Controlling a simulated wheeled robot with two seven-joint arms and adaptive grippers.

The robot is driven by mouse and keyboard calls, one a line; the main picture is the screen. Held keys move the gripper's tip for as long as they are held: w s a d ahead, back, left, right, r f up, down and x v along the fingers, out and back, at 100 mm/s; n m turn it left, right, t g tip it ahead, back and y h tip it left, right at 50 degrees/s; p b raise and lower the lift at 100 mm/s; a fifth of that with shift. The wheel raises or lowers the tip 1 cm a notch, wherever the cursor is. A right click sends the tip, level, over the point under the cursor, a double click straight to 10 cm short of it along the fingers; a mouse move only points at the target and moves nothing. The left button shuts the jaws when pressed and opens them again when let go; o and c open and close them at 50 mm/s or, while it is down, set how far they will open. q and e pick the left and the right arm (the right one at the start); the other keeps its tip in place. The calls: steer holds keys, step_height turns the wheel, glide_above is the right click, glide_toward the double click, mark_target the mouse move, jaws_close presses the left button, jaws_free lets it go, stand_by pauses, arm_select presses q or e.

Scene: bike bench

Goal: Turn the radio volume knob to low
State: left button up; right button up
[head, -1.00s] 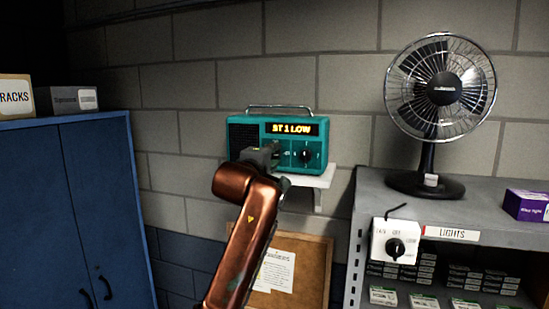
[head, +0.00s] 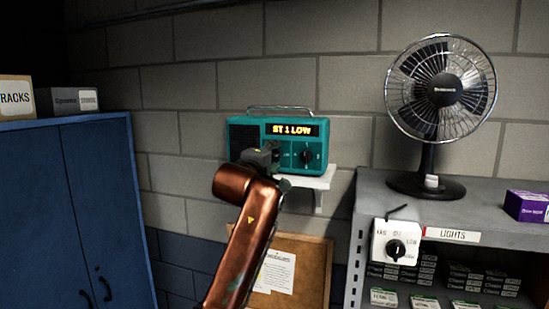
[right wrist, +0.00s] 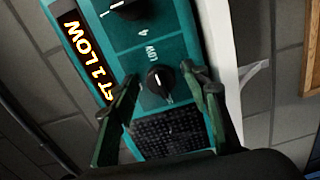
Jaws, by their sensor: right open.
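The teal radio (head: 262,165) stands on a small white wall shelf, its lit display (head: 292,130) reading "ST 1 LOW". In the right wrist view, the black volume knob (right wrist: 160,82) with a white pointer line sits beside the "LOW" marking. A second black knob (head: 306,156) is to its right in the head view. My right gripper (head: 274,152) is at the radio's front and hides the volume knob in the head view. In the right wrist view, its open fingers (right wrist: 164,80) stand on either side of the volume knob, with visible gaps. My left gripper is not in view.
The white shelf (head: 318,181) is just under the radio. A desk fan (head: 425,180) and a white switch box (head: 384,232) are on the grey shelving to the right. A blue cabinet (head: 95,190) stands left, and a cork board (head: 316,262) is below.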

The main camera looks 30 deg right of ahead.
steer(key=v, duration=1.2)
